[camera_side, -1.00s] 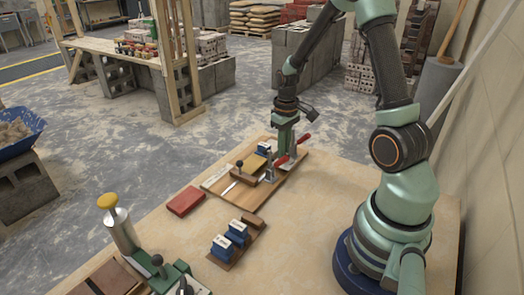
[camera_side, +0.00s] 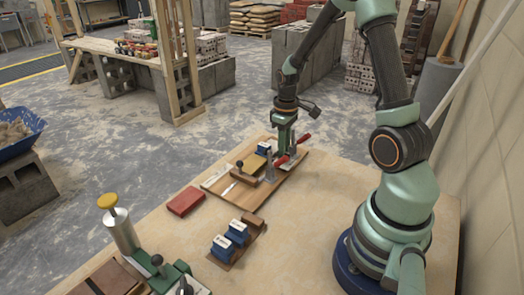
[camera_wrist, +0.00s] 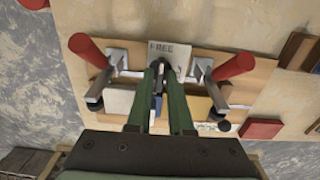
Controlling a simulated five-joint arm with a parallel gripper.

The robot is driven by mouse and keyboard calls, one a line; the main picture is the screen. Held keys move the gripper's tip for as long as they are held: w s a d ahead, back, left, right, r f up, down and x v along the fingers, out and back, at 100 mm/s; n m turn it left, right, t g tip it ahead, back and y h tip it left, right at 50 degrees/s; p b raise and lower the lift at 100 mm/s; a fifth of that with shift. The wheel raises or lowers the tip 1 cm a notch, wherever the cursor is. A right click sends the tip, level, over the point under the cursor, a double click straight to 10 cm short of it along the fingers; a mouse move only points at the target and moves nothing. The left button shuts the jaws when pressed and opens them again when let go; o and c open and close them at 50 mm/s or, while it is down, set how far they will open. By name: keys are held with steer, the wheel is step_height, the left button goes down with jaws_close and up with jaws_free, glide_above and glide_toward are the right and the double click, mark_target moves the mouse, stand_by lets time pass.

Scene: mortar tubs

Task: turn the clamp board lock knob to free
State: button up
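The clamp board (camera_side: 262,196) is a wooden board on the bench, with two red-handled toggle clamps. In the wrist view the board (camera_wrist: 262,70) lies below me, with one red handle (camera_wrist: 88,50) on the left and another (camera_wrist: 234,67) on the right. A pale plate marked FREE (camera_wrist: 163,48) lies between the clamps. My gripper (camera_wrist: 160,68) points down at the board, its green fingertips just beside that plate. It also shows in the side view (camera_side: 284,150). The lock knob is not clearly visible; the fingers hide that spot. A dark shape shows between the fingertips, but I cannot tell whether it is gripped.
A black ball-topped handle (camera_side: 239,164) stands on the board. A red block (camera_side: 185,201) lies left of it. Blue blocks on a small wooden base (camera_side: 252,229) stand in front. A silver cylinder with a yellow top (camera_side: 122,232) stands at the near left. Bare bench lies between.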

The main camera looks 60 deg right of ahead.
steer(key=shift+o, duration=0.8)
step_height(320, 180, up, 12)
steer(key=s+a+r+t, duration=0.2)
steer(key=a+r, duration=0.2)
steer(key=a, duration=0.5)
steer(key=s+a+r+t, duration=0.2)
steer(key=a+r+t, duration=0.1)
steer(key=a, duration=0.6)
steer(key=shift+s+r+t, duration=0.3)
steer(key=shift+r, duration=0.05)
